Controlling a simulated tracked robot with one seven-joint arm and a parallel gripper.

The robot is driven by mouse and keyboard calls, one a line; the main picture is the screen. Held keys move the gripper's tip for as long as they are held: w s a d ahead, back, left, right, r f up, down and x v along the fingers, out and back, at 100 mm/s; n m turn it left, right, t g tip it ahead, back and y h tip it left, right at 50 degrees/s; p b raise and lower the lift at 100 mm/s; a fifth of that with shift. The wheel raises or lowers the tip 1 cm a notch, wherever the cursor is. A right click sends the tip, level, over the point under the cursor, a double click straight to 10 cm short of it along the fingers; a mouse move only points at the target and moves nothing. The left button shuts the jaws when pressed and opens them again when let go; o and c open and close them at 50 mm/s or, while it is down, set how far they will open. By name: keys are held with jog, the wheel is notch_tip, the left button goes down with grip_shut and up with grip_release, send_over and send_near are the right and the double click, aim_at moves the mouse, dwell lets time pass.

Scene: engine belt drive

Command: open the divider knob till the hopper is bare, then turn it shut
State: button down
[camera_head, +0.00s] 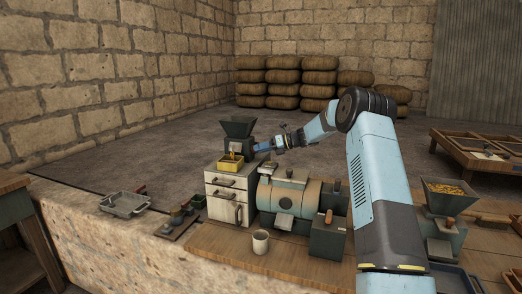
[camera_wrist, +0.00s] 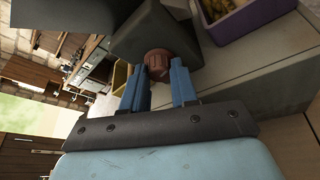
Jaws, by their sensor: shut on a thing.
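The dark divider with its flared hopper (camera_head: 238,128) stands at the back of the pale cabinet. No grain shows in the hopper's dark mouth from here, but its bottom is hidden. Golden grain shows at the divider's outlet, just above a yellow box (camera_head: 230,164). The reddish-brown divider knob (camera_wrist: 158,60) sits between my two blue fingertips in the wrist view. My gripper (camera_wrist: 158,74) is shut on this knob. In the head view my gripper (camera_head: 263,146) reaches the divider's right side, where the knob is hidden. A purple box (camera_wrist: 238,24) holding grain also shows in the wrist view.
A pale drawer cabinet (camera_head: 227,202) stands under the divider, beside a grey-green engine drum (camera_head: 283,193). A white mug (camera_head: 260,241) stands in front. Another hopper (camera_head: 449,192), full of grain, is at right. A grey tray (camera_head: 125,204) lies at left.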

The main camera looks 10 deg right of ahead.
jog(key=shift+w+m+g+y, duration=0.2)
jog(key=shift+m+g+y, duration=0.15)
jog(key=shift+m, duration=0.55)
jog(key=shift+d, duration=0.1)
jog(key=c, duration=0.9)
grip_release()
jog(key=shift+o, duration=0.2)
jog(key=v, duration=1.3)
jog(key=shift+d+f, duration=0.15)
jog(key=shift+d, duration=0.25)
